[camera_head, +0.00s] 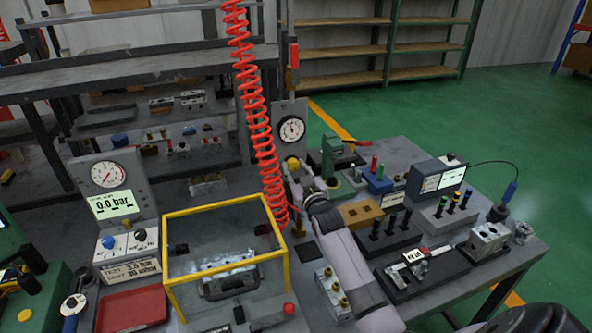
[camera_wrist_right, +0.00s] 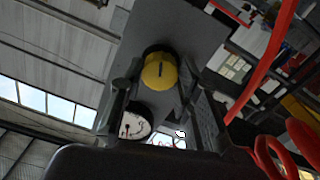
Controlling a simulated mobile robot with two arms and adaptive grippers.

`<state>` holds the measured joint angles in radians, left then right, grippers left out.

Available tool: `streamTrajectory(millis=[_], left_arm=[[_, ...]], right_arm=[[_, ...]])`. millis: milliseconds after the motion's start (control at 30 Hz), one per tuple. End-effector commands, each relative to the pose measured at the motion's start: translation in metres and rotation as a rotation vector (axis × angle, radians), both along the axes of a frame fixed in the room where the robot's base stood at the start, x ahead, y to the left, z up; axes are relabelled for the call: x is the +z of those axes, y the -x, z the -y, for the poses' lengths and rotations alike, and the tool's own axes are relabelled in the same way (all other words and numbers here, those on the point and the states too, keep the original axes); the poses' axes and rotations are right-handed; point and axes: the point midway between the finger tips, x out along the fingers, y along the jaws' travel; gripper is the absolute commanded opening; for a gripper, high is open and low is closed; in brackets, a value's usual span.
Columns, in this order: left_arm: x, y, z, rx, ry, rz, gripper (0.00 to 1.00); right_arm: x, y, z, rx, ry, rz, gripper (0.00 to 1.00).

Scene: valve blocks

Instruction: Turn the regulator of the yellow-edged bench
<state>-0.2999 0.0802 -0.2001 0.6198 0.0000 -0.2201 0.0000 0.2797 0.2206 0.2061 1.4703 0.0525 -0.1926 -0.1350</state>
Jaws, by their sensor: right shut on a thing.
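The regulator has a yellow knob (camera_head: 293,163) on a grey upright panel (camera_head: 292,110), below a round white dial gauge (camera_head: 291,130). In the right wrist view the yellow knob (camera_wrist_right: 160,72) has a dark mark on its face, and the dial (camera_wrist_right: 135,122) shows close by. My right arm reaches in from the bottom right. My right gripper (camera_head: 291,172) is at the knob, partly hidden by its own wrist. In the wrist view the right gripper's dark fingers (camera_wrist_right: 158,84) lie on both sides of the knob, shut on it. My left gripper is not in view.
A red coiled hose (camera_head: 262,130) hangs just left of the knob. A yellow-edged clear box (camera_head: 226,210) stands left of my arm. A gauge station (camera_head: 112,190) reads 0.0 bar. Blocks and a small monitor (camera_head: 437,178) crowd the bench right of my arm.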

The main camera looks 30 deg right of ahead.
Motion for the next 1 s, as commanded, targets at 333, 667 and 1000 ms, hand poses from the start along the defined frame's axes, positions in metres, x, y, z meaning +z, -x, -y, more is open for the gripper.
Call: streamTrajectory(millis=[333,667,1000], left_arm=[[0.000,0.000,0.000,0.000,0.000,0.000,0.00],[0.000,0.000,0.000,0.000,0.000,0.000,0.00],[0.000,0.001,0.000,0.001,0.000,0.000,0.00]], right_arm=[[-0.002,0.000,0.000,0.000,0.000,-0.003,0.44],[0.000,0.000,0.000,0.000,0.001,-0.001,0.50],[-0.003,0.035,-0.010,0.001,-0.001,-0.003,0.50]])
